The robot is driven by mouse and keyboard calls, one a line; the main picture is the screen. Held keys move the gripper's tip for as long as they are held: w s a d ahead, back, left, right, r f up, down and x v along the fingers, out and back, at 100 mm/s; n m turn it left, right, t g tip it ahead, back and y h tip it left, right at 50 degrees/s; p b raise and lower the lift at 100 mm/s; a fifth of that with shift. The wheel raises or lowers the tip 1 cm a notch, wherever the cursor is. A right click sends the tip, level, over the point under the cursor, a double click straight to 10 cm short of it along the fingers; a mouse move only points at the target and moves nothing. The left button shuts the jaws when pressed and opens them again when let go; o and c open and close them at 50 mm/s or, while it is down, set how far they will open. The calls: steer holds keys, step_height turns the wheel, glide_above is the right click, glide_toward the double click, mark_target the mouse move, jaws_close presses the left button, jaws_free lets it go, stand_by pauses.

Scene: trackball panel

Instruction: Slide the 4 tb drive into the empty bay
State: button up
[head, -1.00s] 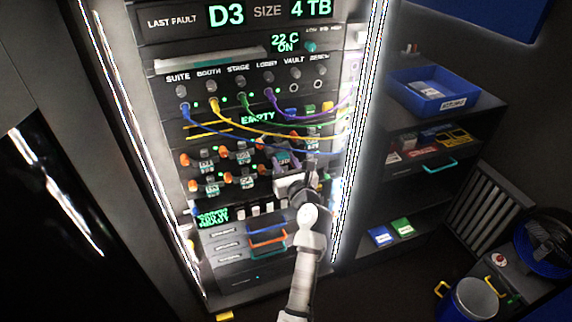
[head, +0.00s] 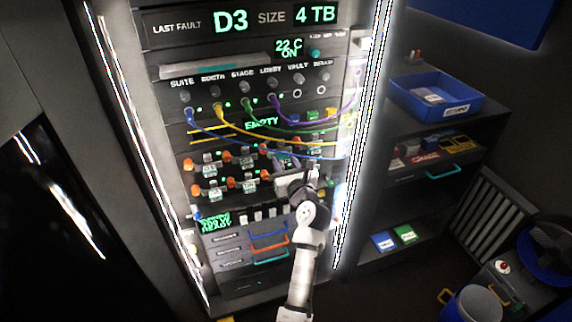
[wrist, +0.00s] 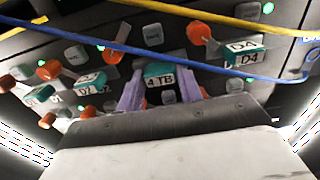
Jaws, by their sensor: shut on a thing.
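The 4 TB drive (wrist: 158,78) shows its teal-and-white label in the wrist view, between the two purple fingers of my gripper (wrist: 160,92). In the head view my gripper (head: 284,161) is at the right of the drive rows, shut on the drive, which is mostly hidden there. I cannot tell how far the drive sits in or out of the panel. A drive labelled D4 (wrist: 243,56) is to its right in the wrist view, and a drive labelled D2 (wrist: 90,82) is to its left. The empty bay cannot be made out clearly.
Blue (wrist: 160,54) and yellow (wrist: 215,15) cables droop across the panel in front of the drive rows. Orange latches (wrist: 200,34) stick out beside the drives. Drawers with coloured handles (head: 268,240) are below. A shelf with a blue bin (head: 432,97) stands at the right.

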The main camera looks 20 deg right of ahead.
steer(key=shift+w, duration=0.65)
steer(key=o, duration=1)
steer(key=shift+o, duration=0.2)
steer(key=s+b, duration=0.3)
steer(key=s, duration=1)
steer(key=shift+s+d, duration=0.2)
steer(key=shift+s, duration=0.2)
